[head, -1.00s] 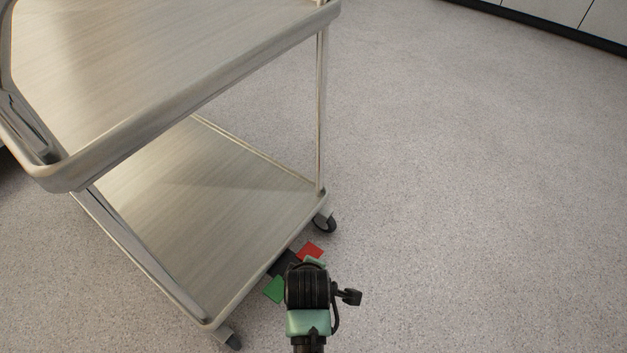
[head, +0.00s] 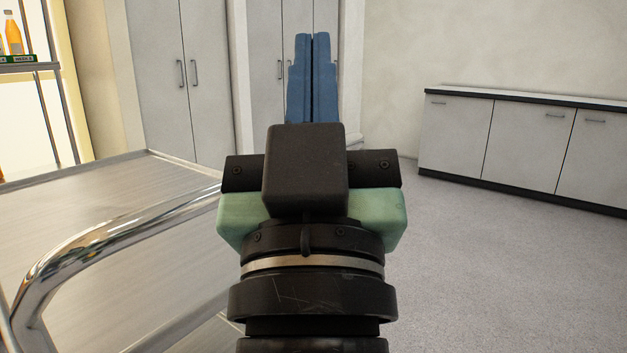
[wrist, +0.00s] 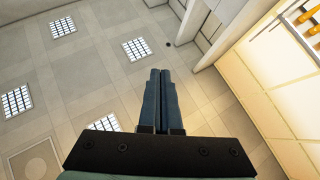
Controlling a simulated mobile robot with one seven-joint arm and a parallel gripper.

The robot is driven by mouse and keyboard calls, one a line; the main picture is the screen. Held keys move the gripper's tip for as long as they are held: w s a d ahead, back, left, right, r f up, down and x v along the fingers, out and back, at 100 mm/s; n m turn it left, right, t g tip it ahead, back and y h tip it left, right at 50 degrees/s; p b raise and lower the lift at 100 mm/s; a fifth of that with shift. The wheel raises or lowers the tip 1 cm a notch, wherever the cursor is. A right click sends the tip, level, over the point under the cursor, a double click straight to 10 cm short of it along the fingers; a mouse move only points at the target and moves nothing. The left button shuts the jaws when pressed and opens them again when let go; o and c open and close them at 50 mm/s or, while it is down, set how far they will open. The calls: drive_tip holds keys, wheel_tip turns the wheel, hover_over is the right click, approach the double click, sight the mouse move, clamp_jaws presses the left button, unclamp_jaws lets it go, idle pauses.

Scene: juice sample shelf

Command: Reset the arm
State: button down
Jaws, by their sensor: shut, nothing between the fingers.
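My gripper (head: 312,40) stands raised in the middle of the head view, its two blue fingers pointing up and pressed together with nothing between them. My arm below it hides part of the room. In the wrist view my gripper (wrist: 160,76) is also shut and empty, with the ceiling behind it.
A metal cart (head: 110,205) with a shiny handle rail stands close on the left. A shelf (head: 30,68) with orange bottles is at the far left. Tall grey cabinets (head: 180,70) and a low cabinet (head: 520,140) stand behind. Floor (head: 500,270) is clear at right.

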drive_tip(key=s+r+p, duration=0.2)
drive_tip(key=r+p, duration=1.7)
drive_tip(key=r, duration=0.1)
drive_tip(key=s+r+t+p, duration=0.1)
drive_tip(key=r+p, duration=1.8)
drive_tip(key=r, duration=0.2)
drive_tip(key=shift+s+r+m, duration=0.2)
drive_tip(key=shift+s+m, duration=0.15)
drive_tip(key=shift+m, duration=0.05)
